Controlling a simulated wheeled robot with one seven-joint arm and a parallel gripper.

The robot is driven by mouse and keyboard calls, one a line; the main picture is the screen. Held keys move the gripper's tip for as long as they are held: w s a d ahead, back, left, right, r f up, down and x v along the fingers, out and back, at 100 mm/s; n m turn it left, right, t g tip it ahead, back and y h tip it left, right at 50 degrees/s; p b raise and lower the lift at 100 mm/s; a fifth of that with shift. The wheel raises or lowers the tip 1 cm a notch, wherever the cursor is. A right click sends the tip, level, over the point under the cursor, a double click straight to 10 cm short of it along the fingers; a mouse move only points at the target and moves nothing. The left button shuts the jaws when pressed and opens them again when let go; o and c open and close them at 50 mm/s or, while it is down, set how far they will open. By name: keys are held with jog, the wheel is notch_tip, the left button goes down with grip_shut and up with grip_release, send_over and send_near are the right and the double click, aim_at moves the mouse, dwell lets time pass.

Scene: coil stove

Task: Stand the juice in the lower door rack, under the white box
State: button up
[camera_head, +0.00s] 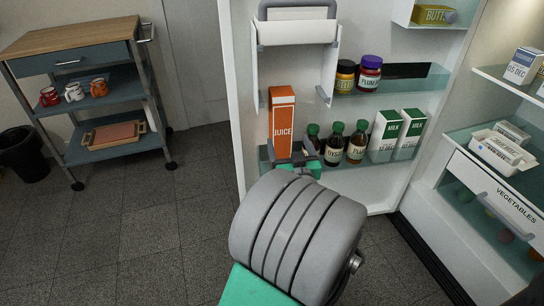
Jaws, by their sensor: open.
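The juice (282,118) is an orange and white carton. It stands upright at the left end of the lower door rack (384,160), under the white box (296,33) mounted on the fridge door. The bottom of the carton is hidden by my gripper. My gripper (291,157) is open at the foot of the carton, with its dark fingers low in front of it. I cannot tell whether a finger still touches the carton. My own wrist hides part of the rack's front below.
Dark bottles (334,143) stand right of the juice, then two milk cartons (396,135). The upper door rack (398,84) holds jars. Fridge shelves (470,133) lie to the right. A blue cart (85,85) stands at the left, with clear floor between.

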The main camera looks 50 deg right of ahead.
jog(key=w+a+f+n+g+y, duration=0.1)
jog(key=w+a+f+n+y, duration=0.2)
jog(key=a, duration=0.4)
jog(key=w+a+f+n+y, duration=0.1)
jog(key=w+a+y, duration=0.3)
jog(key=w+a, duration=0.15)
jog(key=w+a+f+n+g+y, duration=0.1)
jog(key=w+a+f+n+y, duration=0.2)
jog(key=a, duration=0.4)
jog(key=s+a+f+n+g+y, duration=0.1)
jog(key=s+a+f+g, duration=0.15)
jog(key=a, duration=0.55)
jog(key=s+a+f+g+y, duration=0.1)
jog(key=s+a+g+y, duration=0.2)
jog(key=a, duration=0.5)
jog(key=s+a+r+g+h, duration=0.1)
jog(key=s+a+g+h, duration=0.1)
jog(key=s, duration=0.4)
jog(key=shift+s+a+g, duration=0.4)
jog(key=shift+a+g, duration=0.4)
jog(key=shift+g, duration=0.35)
